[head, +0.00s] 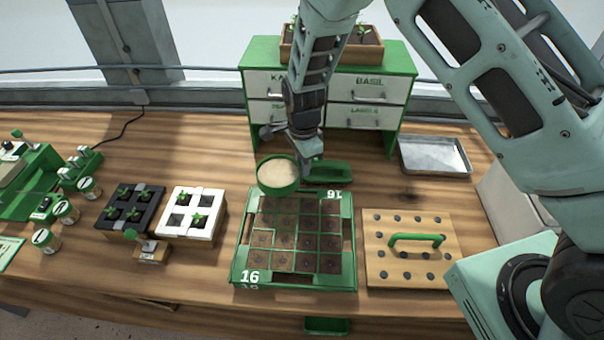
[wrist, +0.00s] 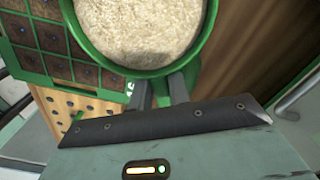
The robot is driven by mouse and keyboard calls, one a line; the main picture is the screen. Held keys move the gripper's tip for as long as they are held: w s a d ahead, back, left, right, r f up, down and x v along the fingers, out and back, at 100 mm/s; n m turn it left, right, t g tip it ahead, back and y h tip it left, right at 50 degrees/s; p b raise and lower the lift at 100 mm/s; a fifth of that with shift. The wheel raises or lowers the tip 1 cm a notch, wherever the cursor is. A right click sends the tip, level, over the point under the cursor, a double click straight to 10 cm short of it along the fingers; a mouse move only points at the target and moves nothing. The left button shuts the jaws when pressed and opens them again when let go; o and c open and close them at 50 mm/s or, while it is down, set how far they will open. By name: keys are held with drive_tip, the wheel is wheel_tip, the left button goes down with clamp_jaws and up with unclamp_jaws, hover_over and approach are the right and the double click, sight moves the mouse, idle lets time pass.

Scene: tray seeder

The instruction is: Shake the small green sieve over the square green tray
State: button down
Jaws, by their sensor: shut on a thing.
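The small green sieve (head: 279,186) is round and holds a pale, grainy material. My gripper (head: 308,162) is shut on it at its right side and holds it over the back left edge of the square green tray. The sieve fills the top of the wrist view (wrist: 140,65), with the gripper fingers (wrist: 161,92) at its rim. The square green tray (head: 240,277) lies on the bench, marked 16, with a grid of dark soil cells. Several cells at its left look lighter than the others. Part of the tray's back edge is hidden by the sieve.
A wooden dibber board (head: 443,270) with a green handle lies right of the tray. A black seedling tray (head: 113,219) and a white one (head: 210,235) stand left. A drawer cabinet (head: 400,87) stands behind, with a metal tray (head: 436,172) at its right.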

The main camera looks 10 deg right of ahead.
drive_tip(key=s+d+b, duration=0.2)
drive_tip(key=d, duration=0.9)
drive_tip(key=s+a, duration=0.2)
drive_tip(key=s, duration=0.5)
drive_tip(key=s+a+p, duration=0.1)
drive_tip(key=s+a, duration=0.2)
drive_tip(key=s, duration=0.5)
drive_tip(key=s+a, duration=0.2)
drive_tip(key=s, duration=0.5)
drive_tip(key=shift+s+a+r+p, duration=0.2)
drive_tip(key=shift+s+a+p, duration=0.05)
drive_tip(key=shift+p, duration=0.15)
drive_tip(key=shift+s+a+p, duration=0.1)
drive_tip(key=shift+s+p, duration=0.1)
drive_tip(key=shift+p, duration=0.9)
drive_tip(key=s+p, duration=0.1)
drive_tip(key=p, duration=0.1)
drive_tip(key=s+p, duration=0.1)
drive_tip(key=p, duration=0.1)
drive_tip(key=shift+s+a+r+p, duration=0.1)
drive_tip(key=shift+s+a+p, duration=0.05)
drive_tip(key=shift+a+p, duration=0.25)
drive_tip(key=shift+r+p, duration=1.25)
drive_tip(key=shift+r, duration=0.5)
